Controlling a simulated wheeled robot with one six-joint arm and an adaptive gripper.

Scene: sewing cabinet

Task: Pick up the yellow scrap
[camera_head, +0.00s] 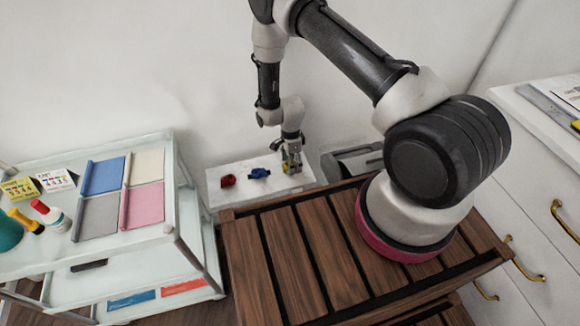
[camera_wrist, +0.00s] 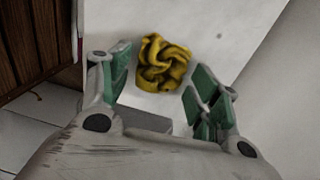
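The yellow scrap (camera_wrist: 162,63) is a crumpled, folded piece lying on a white surface (camera_wrist: 215,30) in the wrist view. My gripper (camera_wrist: 160,85) is open, with its green-padded fingers apart on the left and right of the scrap. The scrap shows between and slightly beyond the fingertips, and I see no finger touching it. In the head view my gripper (camera_head: 291,160) points down over the right part of the white surface (camera_head: 225,200). A little yellow shows at the fingers there, mostly hidden by the gripper.
A red scrap (camera_head: 228,181) and a blue scrap (camera_head: 260,173) lie left of my gripper on the same white surface. A grey bin-like box (camera_head: 355,160) stands to the right. A shelf cart (camera_head: 150,238) with coloured fabric squares stands at left. A drawer cabinet (camera_head: 540,215) is at right.

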